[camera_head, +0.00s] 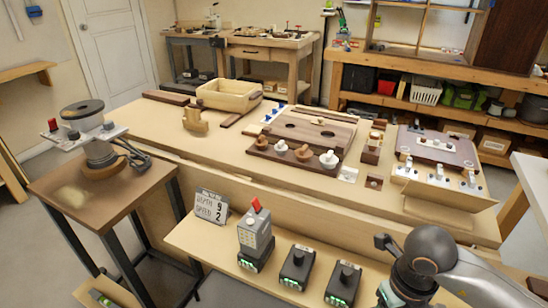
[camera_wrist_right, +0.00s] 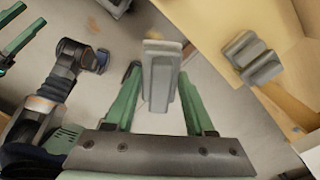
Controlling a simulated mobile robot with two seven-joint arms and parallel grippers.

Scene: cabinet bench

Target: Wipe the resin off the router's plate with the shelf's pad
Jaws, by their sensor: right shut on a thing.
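The router (camera_head: 101,153) stands on a small brown side table at the left of the head view. Its light grey plate (camera_head: 115,131) lies level, with a dark disc above it. I cannot make out resin on the plate. In the wrist view my right gripper (camera_wrist_right: 160,88) is shut on a grey block-like pad (camera_wrist_right: 160,60), held between its green fingers above the floor. The right gripper is hidden in the head view, away from the router. Two green fingers at the left of the wrist view look like my left gripper (camera_wrist_right: 20,28), open and empty.
A similar grey block (camera_wrist_right: 250,58) sits by a wooden edge in the wrist view. The lower shelf (camera_head: 205,240) holds a depth-and-speed sign (camera_head: 211,206), a grey unit with a red top (camera_head: 255,235) and two black chargers (camera_head: 297,268). The bench behind carries a wooden box (camera_head: 229,95) and boards.

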